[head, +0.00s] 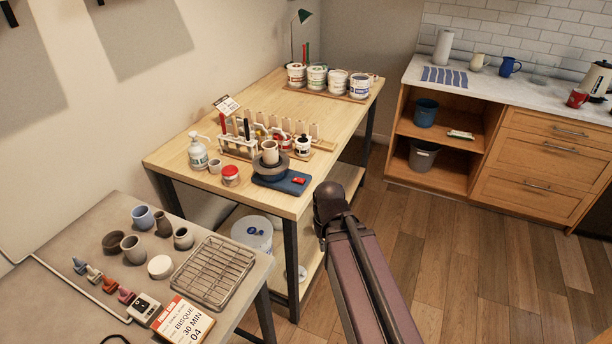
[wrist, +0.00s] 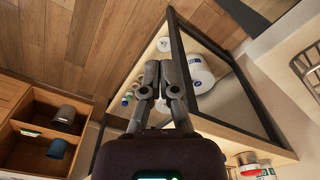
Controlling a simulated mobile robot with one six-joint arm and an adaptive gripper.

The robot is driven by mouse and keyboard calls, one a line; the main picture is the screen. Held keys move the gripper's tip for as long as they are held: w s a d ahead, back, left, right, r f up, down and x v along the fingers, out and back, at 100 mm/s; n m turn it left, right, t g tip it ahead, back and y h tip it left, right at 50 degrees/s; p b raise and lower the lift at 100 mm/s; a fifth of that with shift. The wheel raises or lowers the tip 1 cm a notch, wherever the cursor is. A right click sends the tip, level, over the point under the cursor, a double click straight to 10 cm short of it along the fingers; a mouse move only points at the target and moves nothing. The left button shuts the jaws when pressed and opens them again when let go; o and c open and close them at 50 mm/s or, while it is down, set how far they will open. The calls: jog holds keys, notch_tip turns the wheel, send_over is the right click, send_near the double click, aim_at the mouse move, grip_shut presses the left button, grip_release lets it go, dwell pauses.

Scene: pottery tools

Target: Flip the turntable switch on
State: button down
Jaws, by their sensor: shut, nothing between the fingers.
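The turntable (head: 272,172) stands near the front corner of the wooden table in the head view. It has a blue base and a dark round wheel with a small pale pot on top. A small red switch (head: 298,181) sits on the right end of the blue base; its position is too small to tell. In the wrist view my gripper (wrist: 159,66) is shut and empty, with the table's dark frame and lower shelf beyond it. The turntable and switch do not show clearly there.
A red-lidded jar (head: 231,175), a white pump bottle (head: 198,153) and a rack of tools (head: 238,140) crowd the table left of and behind the turntable. A grey table (head: 215,323) with a wire rack (head: 214,271) stands in front. Wooden floor is free at right.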

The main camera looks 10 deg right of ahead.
jog(key=w+d+r+n+t+y+p, duration=0.2)
jog(key=w+r+n+p, duration=0.3)
jog(key=w, duration=0.7)
jog(key=w+d+r+n+t+y+p, duration=0.2)
jog(key=w+r+n+y+p, duration=0.2)
jog(key=w+r, duration=0.5)
jog(key=w+n+p, duration=0.1)
jog(key=w, duration=0.3)
jog(key=shift+d+n, duration=0.25)
jog(key=shift+n, duration=0.05)
jog(key=b, duration=0.8)
send_over(299, 180)
jog(key=d, duration=0.2)
jog(key=f, duration=0.5)
jog(key=s+f, duration=0.1)
jog(key=f, duration=0.2)
jog(key=shift+a, duration=0.2)
jog(key=shift+s+d+f+b, duration=0.1)
jog(key=shift+f+b, duration=1.75)
jog(key=shift+b, duration=0.1)
